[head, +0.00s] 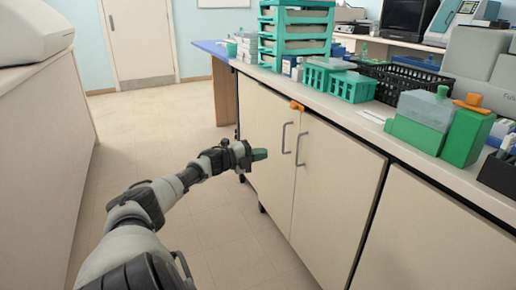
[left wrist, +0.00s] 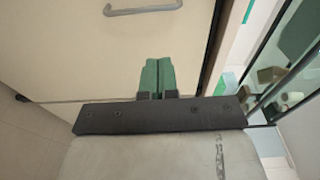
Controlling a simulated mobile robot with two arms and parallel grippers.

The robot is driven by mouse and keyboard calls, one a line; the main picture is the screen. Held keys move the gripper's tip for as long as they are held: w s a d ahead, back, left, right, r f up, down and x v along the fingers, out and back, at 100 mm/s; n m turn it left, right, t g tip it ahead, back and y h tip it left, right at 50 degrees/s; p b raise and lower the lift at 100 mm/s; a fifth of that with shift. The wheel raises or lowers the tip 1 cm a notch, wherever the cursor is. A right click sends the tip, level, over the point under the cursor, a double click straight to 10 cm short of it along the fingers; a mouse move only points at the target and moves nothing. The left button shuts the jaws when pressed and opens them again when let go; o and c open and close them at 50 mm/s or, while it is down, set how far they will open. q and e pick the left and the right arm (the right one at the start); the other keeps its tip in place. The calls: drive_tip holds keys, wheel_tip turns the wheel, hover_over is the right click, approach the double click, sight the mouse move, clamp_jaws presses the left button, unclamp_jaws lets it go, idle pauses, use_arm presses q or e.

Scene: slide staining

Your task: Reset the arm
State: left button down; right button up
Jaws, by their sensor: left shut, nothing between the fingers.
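My left arm reaches forward from the bottom left in the head view. Its gripper (head: 260,154) has green fingertips and is in front of the cream cabinet doors (head: 340,165), below the counter top. In the left wrist view the two green fingers of the gripper (left wrist: 158,76) lie side by side, shut with nothing between them. A cabinet door (left wrist: 110,50) with a grey handle (left wrist: 145,9) fills much of that view beyond the fingers. I cannot tell whether the fingertips touch the door. My right gripper is in neither view.
The counter (head: 345,110) along the right holds a teal rack (head: 290,33), green baskets (head: 350,87), a black crate (head: 400,80) and green boxes (head: 465,138). An orange clip (head: 297,105) sits at its edge. Open floor (head: 150,130) lies left of my arm.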

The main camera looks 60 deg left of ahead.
use_arm(q)
drive_tip(key=shift+s+a, duration=0.15)
drive_tip(key=shift+s, duration=0.25)
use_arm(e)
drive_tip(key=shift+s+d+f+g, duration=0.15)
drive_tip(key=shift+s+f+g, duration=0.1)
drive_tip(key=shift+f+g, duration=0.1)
